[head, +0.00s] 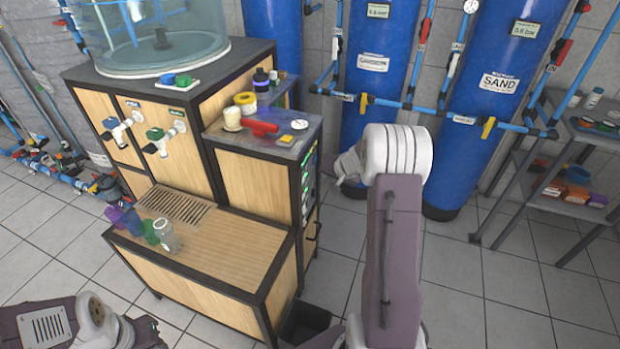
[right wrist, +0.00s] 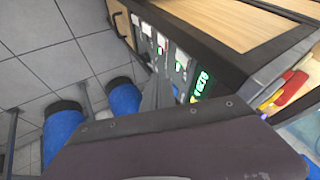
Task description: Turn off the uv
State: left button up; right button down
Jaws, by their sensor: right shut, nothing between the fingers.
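A control panel (head: 309,180) with small green lights is on the right side of the wooden cabinet, seen at a steep angle in the head view. In the right wrist view the panel (right wrist: 180,60) shows several switches, small screens and a glowing green readout. I cannot read which control is the UV one. My right gripper (head: 348,166) is shut and empty, to the right of the panel. In the right wrist view its fingers (right wrist: 158,82) point towards the panel and overlap part of it. My left arm is low at the left; its gripper (head: 146,331) is only partly visible.
The cabinet top (head: 270,140) carries a red item, jars and a small yellow-topped piece. Blue tanks (head: 375,60) stand behind. A metal shelf (head: 570,150) is at the right. A dark bin (head: 304,322) stands by the cabinet. Tiled floor is free at the right.

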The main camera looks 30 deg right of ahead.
aim_at(304, 178)
jog(key=w+a+f+p, duration=0.2)
jog(key=w+f, duration=0.1)
jog(key=w, duration=0.3)
jog(key=shift+w+a+f, duration=0.2)
jog(key=shift+a+f, duration=0.1)
jog(key=shift+a, duration=0.05)
jog(key=shift+w+a+r, duration=0.1)
jog(key=shift+w+a, duration=0.1)
